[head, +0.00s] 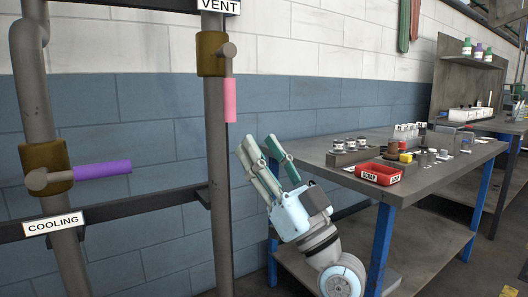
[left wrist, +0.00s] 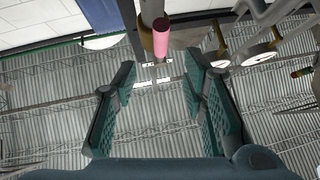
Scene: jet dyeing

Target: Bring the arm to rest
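My left gripper (head: 262,150) is raised in front of the wall, right of the vent pipe and beside the near left corner of the workbench. Its fingers are spread apart with nothing between them. The same open fingers show in the left wrist view (left wrist: 160,95), with the pink valve handle (left wrist: 161,38) beyond them. In the head view the pink handle (head: 230,100) hangs straight down from the vent valve (head: 211,54), apart from the gripper. The purple handle (head: 103,169) of the cooling valve (head: 45,168) points right, about level. My right gripper is not in view.
The workbench (head: 432,183) on the right holds a red scrap tray (head: 379,174) and several small parts. A dark rail (head: 130,209) crosses between the pipes at left. Gauges (left wrist: 260,55) show at right in the left wrist view. A shelf with bottles (head: 467,47) stands farther back.

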